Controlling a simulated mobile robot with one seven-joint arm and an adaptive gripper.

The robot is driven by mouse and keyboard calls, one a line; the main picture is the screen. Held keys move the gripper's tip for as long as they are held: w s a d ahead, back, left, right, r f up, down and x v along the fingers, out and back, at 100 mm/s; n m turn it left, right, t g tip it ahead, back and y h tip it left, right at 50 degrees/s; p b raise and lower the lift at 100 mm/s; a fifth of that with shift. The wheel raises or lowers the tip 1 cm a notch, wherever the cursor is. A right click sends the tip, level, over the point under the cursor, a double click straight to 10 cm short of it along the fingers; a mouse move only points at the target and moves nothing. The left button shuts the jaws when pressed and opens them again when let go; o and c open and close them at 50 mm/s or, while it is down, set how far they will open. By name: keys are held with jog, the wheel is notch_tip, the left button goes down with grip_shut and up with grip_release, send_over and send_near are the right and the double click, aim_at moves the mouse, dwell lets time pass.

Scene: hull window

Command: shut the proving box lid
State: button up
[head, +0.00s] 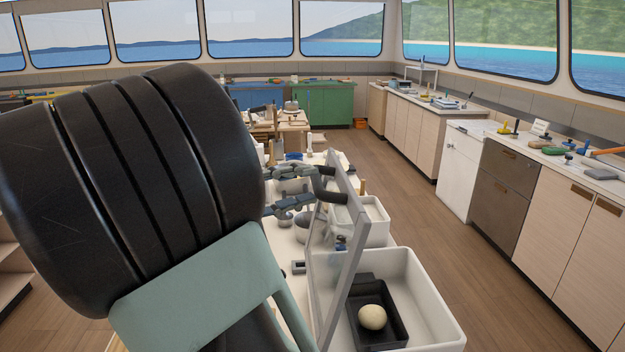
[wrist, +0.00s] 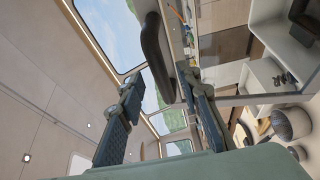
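The proving box (head: 440,318) is a white open-topped box at the bottom right of the head view. A black tin (head: 364,336) with a pale dough ball (head: 372,317) is inside it. Its clear, grey-framed lid (head: 347,250) stands raised, nearly upright, at the box's left side. A dark curved handle (head: 328,186) is on the lid's left face; it also shows in the wrist view (wrist: 156,45). My gripper (head: 305,188) is open and empty beside the handle. In the wrist view its fingers (wrist: 165,118) are spread, with the handle beyond and between them. I cannot tell whether they touch it.
A second white bin (head: 376,222) stands behind the box on the same cluttered worktop. Tools and utensils lie around it. A wooden floor aisle (head: 420,215) is clear to the right, before the cabinets (head: 550,215). My arm hides the left of the head view.

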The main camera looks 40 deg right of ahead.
aim_at(317, 183)
jog(key=shift+s+d, duration=0.15)
jog(key=shift+d, duration=0.75)
jog(key=shift+s+d, duration=0.15)
jog(key=shift+d, duration=0.7)
grip_shut()
